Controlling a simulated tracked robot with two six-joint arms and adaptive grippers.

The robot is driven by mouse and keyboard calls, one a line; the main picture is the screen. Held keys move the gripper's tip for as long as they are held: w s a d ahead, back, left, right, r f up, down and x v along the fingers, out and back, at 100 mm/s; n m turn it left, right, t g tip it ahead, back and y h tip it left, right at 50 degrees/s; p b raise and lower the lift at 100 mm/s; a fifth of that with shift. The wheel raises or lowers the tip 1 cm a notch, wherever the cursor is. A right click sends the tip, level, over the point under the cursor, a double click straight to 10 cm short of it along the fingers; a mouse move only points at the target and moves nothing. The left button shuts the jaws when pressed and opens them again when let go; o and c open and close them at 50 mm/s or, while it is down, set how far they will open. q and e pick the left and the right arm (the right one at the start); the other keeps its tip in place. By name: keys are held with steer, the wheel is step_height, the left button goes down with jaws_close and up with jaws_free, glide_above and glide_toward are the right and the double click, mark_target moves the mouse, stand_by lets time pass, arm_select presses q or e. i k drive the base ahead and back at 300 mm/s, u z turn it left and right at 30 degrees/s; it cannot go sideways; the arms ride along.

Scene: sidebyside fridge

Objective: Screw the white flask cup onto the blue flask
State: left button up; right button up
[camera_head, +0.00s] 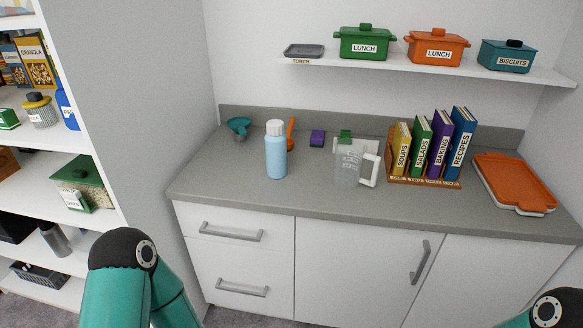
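The light blue flask (276,158) stands upright on the grey worktop, left of the middle in the head view. A white piece (275,128) sits on its top, in line with the body. It looks like the white cup, but I cannot tell how tightly it sits or whether it is screwed on. No separate white cup shows elsewhere on the worktop. Only teal links of my arms show at the bottom left and bottom right. Both of my grippers are out of view.
Behind the flask are a teal funnel (239,127), an orange object (291,133) and a purple block (317,138). Right of it stand a clear pitcher (348,165), a book rack (425,183) and an orange tray (513,181). The worktop in front of the flask is clear.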

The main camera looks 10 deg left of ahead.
mark_target(276, 147)
steer(key=u, duration=0.15)
steer(key=i, duration=0.9)
steer(key=z, duration=0.05)
